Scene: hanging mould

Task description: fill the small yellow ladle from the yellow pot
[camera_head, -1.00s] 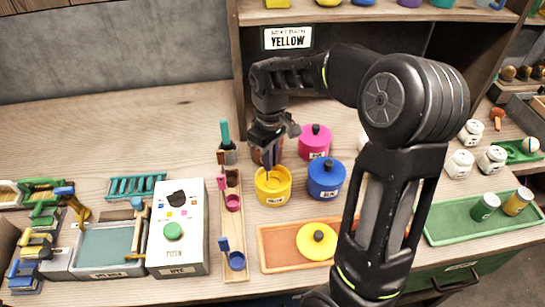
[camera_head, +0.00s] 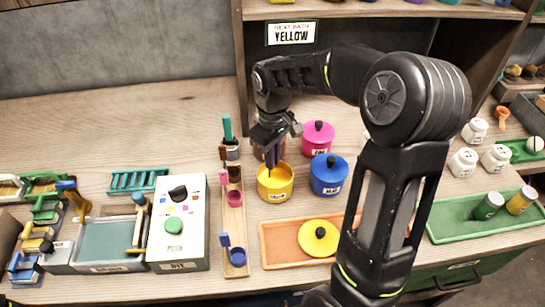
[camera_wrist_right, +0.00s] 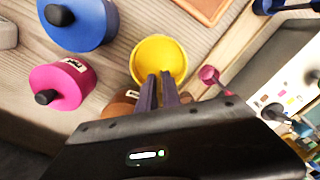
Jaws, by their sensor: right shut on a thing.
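The yellow pot (camera_head: 275,190) stands open on the bench, and also shows in the right wrist view (camera_wrist_right: 158,52). Its yellow lid (camera_head: 318,241) lies on the orange tray. My right gripper (camera_head: 272,162) points down at the yellow pot, with its fingertips at the pot's opening. In the right wrist view its two dark purple fingers (camera_wrist_right: 158,90) are close together in front of the pot's near rim. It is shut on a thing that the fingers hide. I cannot make out the small yellow ladle or its bowl. My left gripper is not in view.
The pink pot (camera_head: 317,140) and blue pot (camera_head: 327,176) stand lidded close right of the yellow pot. A wooden rack (camera_head: 234,220) with small ladles stands to its left. The orange tray (camera_head: 275,252) lies in front. A white box (camera_head: 180,240) stands further left.

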